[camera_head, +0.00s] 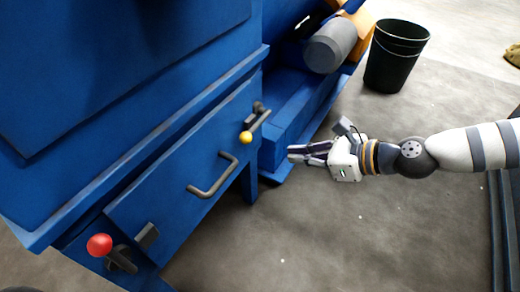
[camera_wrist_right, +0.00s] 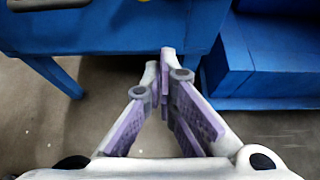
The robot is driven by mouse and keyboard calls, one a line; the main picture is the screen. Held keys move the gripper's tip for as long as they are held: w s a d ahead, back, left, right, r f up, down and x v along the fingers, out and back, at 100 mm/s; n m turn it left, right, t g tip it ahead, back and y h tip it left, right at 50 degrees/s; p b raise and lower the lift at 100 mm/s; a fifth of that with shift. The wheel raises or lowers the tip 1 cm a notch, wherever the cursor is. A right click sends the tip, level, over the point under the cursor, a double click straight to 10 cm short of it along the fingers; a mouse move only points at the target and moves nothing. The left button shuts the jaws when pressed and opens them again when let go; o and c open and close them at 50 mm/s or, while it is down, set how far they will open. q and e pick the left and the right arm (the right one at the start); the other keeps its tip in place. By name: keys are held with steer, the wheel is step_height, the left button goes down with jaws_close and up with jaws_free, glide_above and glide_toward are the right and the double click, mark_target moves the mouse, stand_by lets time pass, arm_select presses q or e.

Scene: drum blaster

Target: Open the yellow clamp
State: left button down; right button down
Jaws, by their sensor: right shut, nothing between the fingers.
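The yellow clamp (camera_head: 246,138) shows in the head view as a yellow ball knob on a dark lever, at the upper right end of the blue door panel. My right gripper (camera_head: 293,153) is to the right of the yellow knob, apart from it. Its purple-padded fingers are shut and empty, and they point left toward the blue machine. In the right wrist view the fingertips (camera_wrist_right: 167,58) meet in front of the blue machine's lower edge. My left gripper is not in view.
A red-knobbed clamp (camera_head: 99,245) is at the panel's lower left end. A grey handle (camera_head: 213,178) sticks out from the panel's middle. A blue machine base (camera_head: 290,110) stands behind my gripper. A black bucket (camera_head: 397,60) stands on the floor at the back. Floor below my right arm is clear.

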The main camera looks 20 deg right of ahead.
mark_target(257, 125)
steer(key=b+x, duration=0.3)
steer(key=x, duration=0.6)
steer(key=r, duration=0.1)
steer(key=w+r+p, duration=0.1)
steer(key=a+r+p, duration=0.1)
steer(key=shift+w+r, duration=0.15)
